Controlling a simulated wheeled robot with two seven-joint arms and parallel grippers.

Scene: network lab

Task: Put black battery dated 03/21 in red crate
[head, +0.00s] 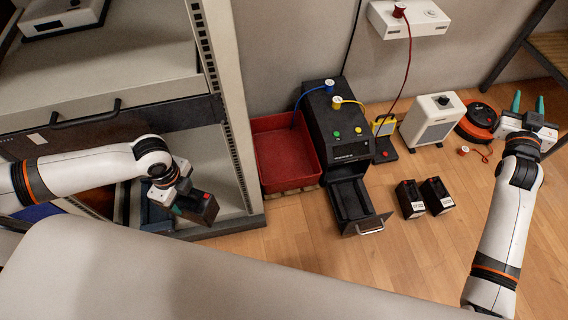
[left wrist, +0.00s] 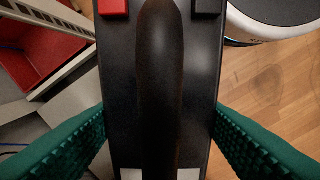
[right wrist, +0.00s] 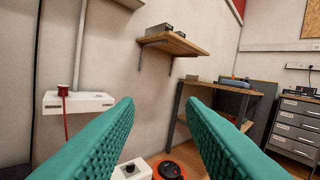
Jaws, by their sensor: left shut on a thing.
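My left gripper (head: 180,203) is shut on a black battery (head: 199,207) and holds it in front of the rack's lower shelf. In the left wrist view the green fingers press both sides of the battery (left wrist: 160,90), which has a red terminal and a black terminal. Its date is not readable. The red crate (head: 283,150) stands on the floor to the right of the rack and looks empty; part of it also shows in the left wrist view (left wrist: 40,62). My right gripper (head: 528,104) is open and empty at the far right; its green fingers are apart in the right wrist view (right wrist: 158,130).
Two more black batteries (head: 409,199) (head: 437,195) stand on the floor. A black device (head: 338,130) with an open drawer (head: 362,219) is right of the crate. The rack post (head: 228,110) stands between my left gripper and the crate.

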